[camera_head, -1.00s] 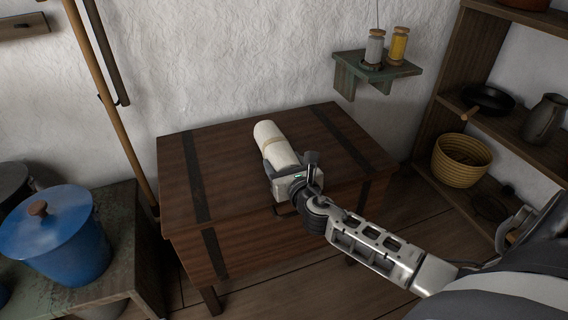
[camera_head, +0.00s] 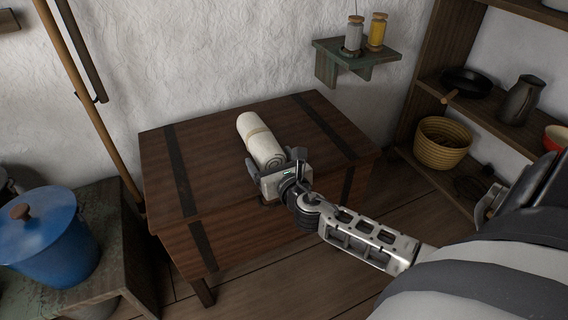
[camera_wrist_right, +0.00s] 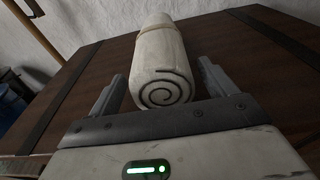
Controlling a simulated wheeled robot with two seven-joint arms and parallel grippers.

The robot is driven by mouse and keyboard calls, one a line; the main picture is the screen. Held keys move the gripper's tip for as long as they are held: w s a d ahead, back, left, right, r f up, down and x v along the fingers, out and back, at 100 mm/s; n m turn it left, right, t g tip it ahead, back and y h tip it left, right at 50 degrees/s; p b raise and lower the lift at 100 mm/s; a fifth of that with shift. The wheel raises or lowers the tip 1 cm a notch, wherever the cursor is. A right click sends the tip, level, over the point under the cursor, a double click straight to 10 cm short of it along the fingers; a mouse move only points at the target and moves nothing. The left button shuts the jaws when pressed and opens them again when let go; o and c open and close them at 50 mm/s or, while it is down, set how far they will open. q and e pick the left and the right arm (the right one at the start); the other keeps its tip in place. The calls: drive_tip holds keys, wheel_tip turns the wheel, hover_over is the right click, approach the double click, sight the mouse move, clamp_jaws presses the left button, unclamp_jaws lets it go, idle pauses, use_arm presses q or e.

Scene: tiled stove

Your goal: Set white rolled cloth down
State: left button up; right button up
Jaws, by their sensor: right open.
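The white rolled cloth (camera_head: 259,139) lies on the top of the dark wooden chest (camera_head: 213,145), its long side running away from me. A tan band goes around it. My right gripper (camera_head: 275,168) is at the cloth's near end. In the right wrist view the cloth (camera_wrist_right: 158,62) shows its spiral end between the two fingers of the gripper (camera_wrist_right: 160,95). The fingers are spread, with a gap on each side of the roll. My left gripper is not in view.
A blue lidded pot (camera_head: 50,238) stands on a low bench at the left. A small wall shelf (camera_head: 357,55) with two jars is behind the chest. Shelves at the right hold a basket (camera_head: 442,142), a pan and a jug. The chest's top left is clear.

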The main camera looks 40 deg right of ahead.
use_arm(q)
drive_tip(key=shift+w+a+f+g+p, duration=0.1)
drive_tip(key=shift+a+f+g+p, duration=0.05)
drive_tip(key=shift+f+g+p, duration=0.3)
use_arm(e)
drive_tip(key=v, duration=0.9)
drive_tip(key=shift+s+r, duration=0.2)
drive_tip(key=shift+r, duration=0.05)
